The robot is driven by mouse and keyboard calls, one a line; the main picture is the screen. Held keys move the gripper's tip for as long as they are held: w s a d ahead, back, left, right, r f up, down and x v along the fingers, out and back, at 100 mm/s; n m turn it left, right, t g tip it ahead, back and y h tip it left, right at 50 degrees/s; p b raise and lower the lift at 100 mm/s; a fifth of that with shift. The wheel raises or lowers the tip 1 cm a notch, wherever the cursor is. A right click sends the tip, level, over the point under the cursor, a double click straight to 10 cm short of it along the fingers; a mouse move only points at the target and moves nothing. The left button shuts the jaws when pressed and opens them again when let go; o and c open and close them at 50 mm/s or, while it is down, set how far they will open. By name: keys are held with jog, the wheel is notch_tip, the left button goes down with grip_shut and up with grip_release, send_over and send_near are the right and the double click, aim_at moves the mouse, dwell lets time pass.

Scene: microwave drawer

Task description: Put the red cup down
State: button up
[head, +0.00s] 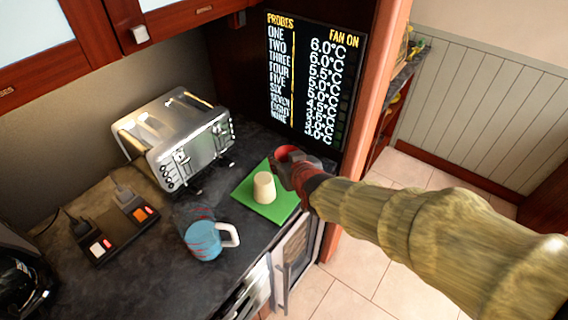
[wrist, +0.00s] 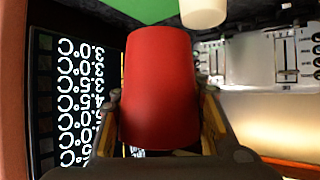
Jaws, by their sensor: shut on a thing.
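The red cup (wrist: 160,85) fills the middle of the wrist view, between the two fingers. In the head view only part of the red cup (head: 287,151) shows at my gripper's tip. My gripper (head: 288,170) is shut on the red cup, over or beside the back right part of a green mat (head: 277,207). I cannot tell whether the cup touches the mat. A beige cup (head: 264,187) stands on the mat, left of my gripper. The mat (wrist: 138,8) and beige cup (wrist: 204,12) also show at the top of the wrist view.
A silver toaster (head: 178,140) stands at the back left of the dark counter (head: 140,268). A blue measuring jug (head: 206,240) stands left of the mat. A box with lit switches (head: 118,225) lies farther left. A display panel (head: 313,80) stands close behind my gripper.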

jog(key=w+f+b, duration=0.1)
jog(key=w+f, duration=0.2)
jog(key=w, duration=0.1)
jog(key=w+f+b, duration=0.1)
jog(key=w+f, duration=0.2)
jog(key=w, duration=0.1)
jog(key=w+f+b, duration=0.1)
jog(key=w+f, duration=0.2)
jog(key=w, duration=0.1)
jog(key=shift+w+d+f, duration=0.1)
jog(key=shift+w+d, duration=0.1)
jog(key=shift+w+f, duration=0.15)
jog(key=shift+f, duration=0.15)
jog(key=shift+f+b, duration=0.65)
jog(key=shift+f, duration=0.75)
jog(key=shift+f, duration=0.2)
jog(key=o, duration=1.3)
jog(key=shift+o, duration=0.5)
jog(key=shift+r, duration=0.1)
